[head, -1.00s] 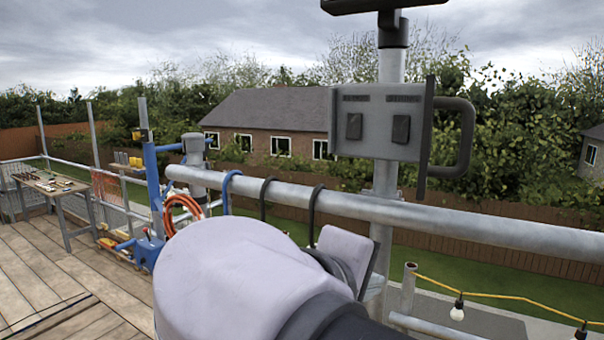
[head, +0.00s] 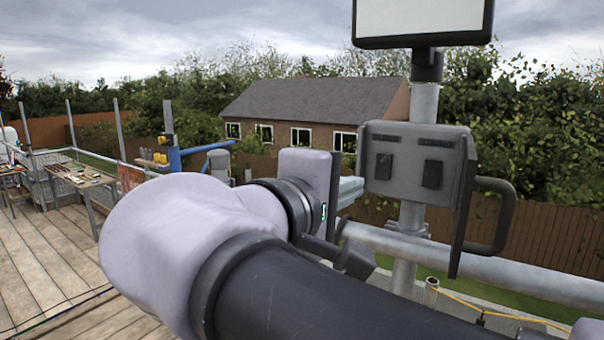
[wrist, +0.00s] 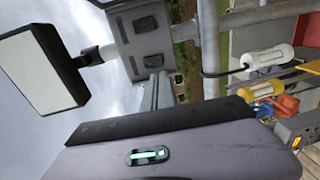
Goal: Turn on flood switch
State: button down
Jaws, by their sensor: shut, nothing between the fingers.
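A grey switch box (head: 413,150) is fixed to a galvanised pole, with two dark rocker switches, the left one (head: 383,166) and the right one (head: 432,174). Labels above them are too small to read surely. A floodlight (head: 424,18) with a pale panel sits on top of the pole. The wrist view also shows the box (wrist: 138,32) and the floodlight (wrist: 40,72). My gripper (head: 352,190) is shut and empty, just left of the box and slightly below the left switch. My wrist partly hides its fingers; I cannot tell whether they touch the box.
A black loop handle (head: 508,215) sticks out on the box's right side. A horizontal rail (head: 540,280) runs below the box. A yellow-corded string of bulbs hangs low at right. A workbench (head: 85,180) with small items stands on the deck at left.

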aim_at(381, 176)
jog(key=p+x, duration=0.2)
jog(key=x, duration=0.8)
jog(key=shift+w, duration=0.1)
